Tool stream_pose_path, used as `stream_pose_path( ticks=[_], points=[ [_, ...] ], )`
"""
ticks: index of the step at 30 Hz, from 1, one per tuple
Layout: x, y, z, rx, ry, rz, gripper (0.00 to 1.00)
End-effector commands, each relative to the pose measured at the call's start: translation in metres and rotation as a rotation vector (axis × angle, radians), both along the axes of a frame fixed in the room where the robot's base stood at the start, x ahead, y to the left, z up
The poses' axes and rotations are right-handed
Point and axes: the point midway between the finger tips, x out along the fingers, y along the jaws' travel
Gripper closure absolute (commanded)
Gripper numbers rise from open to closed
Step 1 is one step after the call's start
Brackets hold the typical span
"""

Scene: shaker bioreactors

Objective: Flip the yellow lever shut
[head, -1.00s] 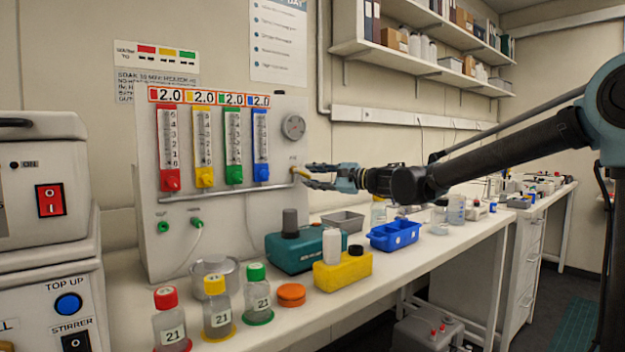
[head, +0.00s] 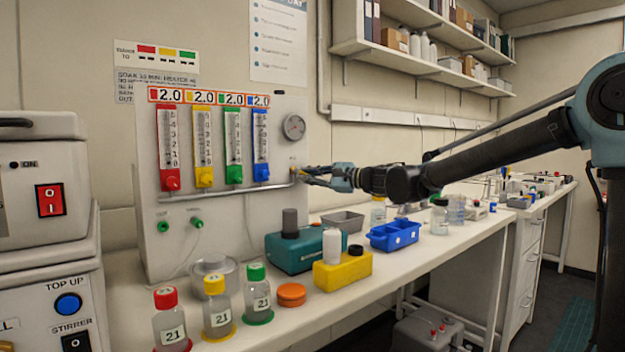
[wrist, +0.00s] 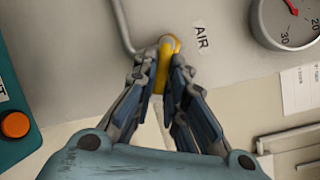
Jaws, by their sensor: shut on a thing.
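The yellow lever (wrist: 166,48) sits at the end of the metal pipe (head: 225,193) on the pale panel, beside the AIR label. In the wrist view its rounded top end shows between the fingertips, and part of its length is covered by them. My gripper (wrist: 164,70) is shut on the lever, one finger on each side. In the head view my gripper (head: 300,174) reaches in from the right to the panel's right edge and mostly hides the lever.
A round gauge (head: 294,127) is above the lever, and several coloured flow meters (head: 233,145) are to the left. On the bench (head: 400,270) below stand a teal device (head: 290,252), a yellow block (head: 343,272), a blue tray (head: 394,235) and several capped bottles.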

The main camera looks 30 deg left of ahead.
Motion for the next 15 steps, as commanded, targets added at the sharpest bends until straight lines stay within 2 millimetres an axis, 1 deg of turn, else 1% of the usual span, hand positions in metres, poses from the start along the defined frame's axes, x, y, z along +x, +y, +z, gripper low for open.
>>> stream_pose_path(
  ticks=[5,15],
  points=[
    [0.0,-0.001,0.003,-0.026,-0.063,0.001,1.0],
    [0.002,-0.002,0.011,-0.112,-0.274,0.001,1.0]
  ],
)
